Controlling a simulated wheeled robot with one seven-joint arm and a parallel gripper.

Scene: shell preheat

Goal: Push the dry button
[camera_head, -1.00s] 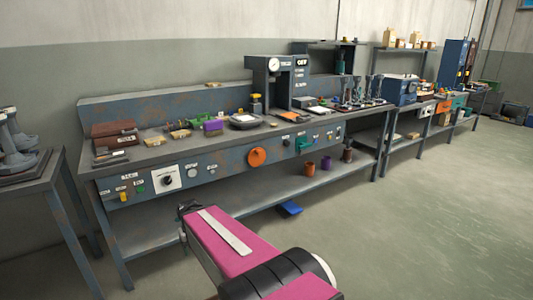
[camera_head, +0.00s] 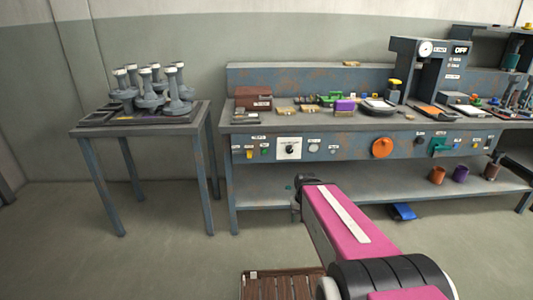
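The workbench's blue-grey front panel (camera_head: 345,147) carries a row of controls. No gripper fingers show.
A side table (camera_head: 139,129) with several grey pedestal-like pieces stands at the left, with a gap before the bench. A slatted wooden piece (camera_head: 281,287) lies on the floor below. A blue object (camera_head: 403,212) lies under the bench. The floor at left is clear.

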